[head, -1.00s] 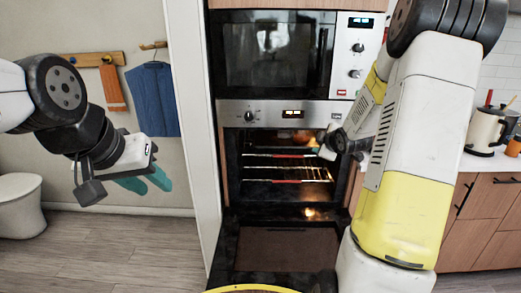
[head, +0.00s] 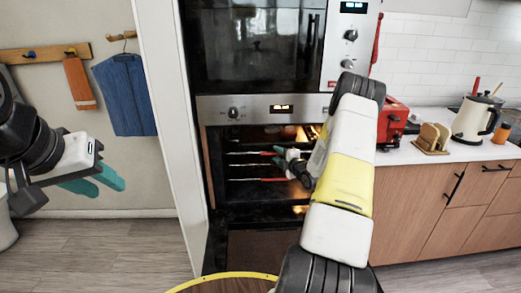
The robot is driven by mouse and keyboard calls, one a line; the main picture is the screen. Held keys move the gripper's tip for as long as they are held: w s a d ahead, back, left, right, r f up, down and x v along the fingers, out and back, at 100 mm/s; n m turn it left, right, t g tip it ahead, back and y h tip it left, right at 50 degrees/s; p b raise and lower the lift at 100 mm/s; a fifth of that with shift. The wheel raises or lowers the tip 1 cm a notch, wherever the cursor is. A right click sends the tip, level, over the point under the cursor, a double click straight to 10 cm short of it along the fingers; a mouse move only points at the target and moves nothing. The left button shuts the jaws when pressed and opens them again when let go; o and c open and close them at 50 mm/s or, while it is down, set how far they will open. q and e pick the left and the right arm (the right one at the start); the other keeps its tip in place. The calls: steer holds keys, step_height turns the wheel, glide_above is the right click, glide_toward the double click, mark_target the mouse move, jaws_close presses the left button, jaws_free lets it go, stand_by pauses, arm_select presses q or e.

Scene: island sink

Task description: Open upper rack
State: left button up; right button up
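The oven (head: 216,110) stands open, its dark door (head: 225,235) folded down. Inside, the upper rack (head: 247,153) shows a red front edge, with the lower rack (head: 255,179) below it. Both look slid in. My arm hides the oven's right side. My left gripper (head: 100,183) is open and empty, in the air left of the oven, far from the racks.
A microwave (head: 250,45) is above the oven. A white panel (head: 165,130) edges the oven's left side. On the right counter are a red toaster (head: 393,122), a bread holder (head: 432,138) and a kettle (head: 473,120). The floor (head: 110,250) at left is clear.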

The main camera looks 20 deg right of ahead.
steer(key=shift+x, duration=1)
jaws_close()
steer(key=shift+s+f, duration=0.15)
steer(key=shift+f, duration=0.05)
stand_by(0.5)
